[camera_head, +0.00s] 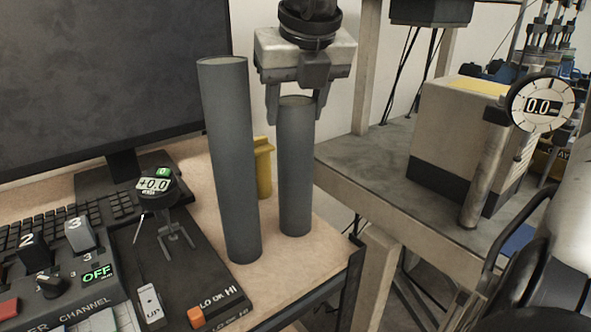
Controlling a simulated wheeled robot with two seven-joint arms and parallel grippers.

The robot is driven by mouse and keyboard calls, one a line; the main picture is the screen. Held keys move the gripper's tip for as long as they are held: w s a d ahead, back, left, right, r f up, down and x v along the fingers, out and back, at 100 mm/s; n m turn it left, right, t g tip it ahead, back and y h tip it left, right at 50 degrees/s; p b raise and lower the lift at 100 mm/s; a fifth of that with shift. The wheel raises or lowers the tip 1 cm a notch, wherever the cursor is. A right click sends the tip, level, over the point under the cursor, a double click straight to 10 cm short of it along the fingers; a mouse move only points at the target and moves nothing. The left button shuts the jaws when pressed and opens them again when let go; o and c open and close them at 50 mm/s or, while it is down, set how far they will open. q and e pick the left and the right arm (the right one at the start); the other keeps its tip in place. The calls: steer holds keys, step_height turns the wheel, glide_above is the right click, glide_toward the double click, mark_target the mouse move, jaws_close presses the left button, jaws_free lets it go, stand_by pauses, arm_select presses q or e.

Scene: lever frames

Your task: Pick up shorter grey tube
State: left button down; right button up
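The shorter grey tube (296,175) stands upright near the right edge of the desk. The taller grey tube (231,160) stands upright to its left, apart from it. My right gripper (296,108) comes down from above over the shorter tube. Its two fingers are spread on either side of the tube's top, one left and one right. Whether both fingers press on the tube cannot be told. The tube's base appears to rest on the desk. My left gripper is not in view.
A yellow object (264,168) stands behind, between the tubes. A monitor (100,70) and a control panel (170,265) with a small gauge (154,185) are at left. A grey bench (385,165) with a box (455,130) and a dial gauge (541,104) is at right.

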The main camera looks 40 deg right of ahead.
jaws_close()
steer(key=shift+r, duration=0.15)
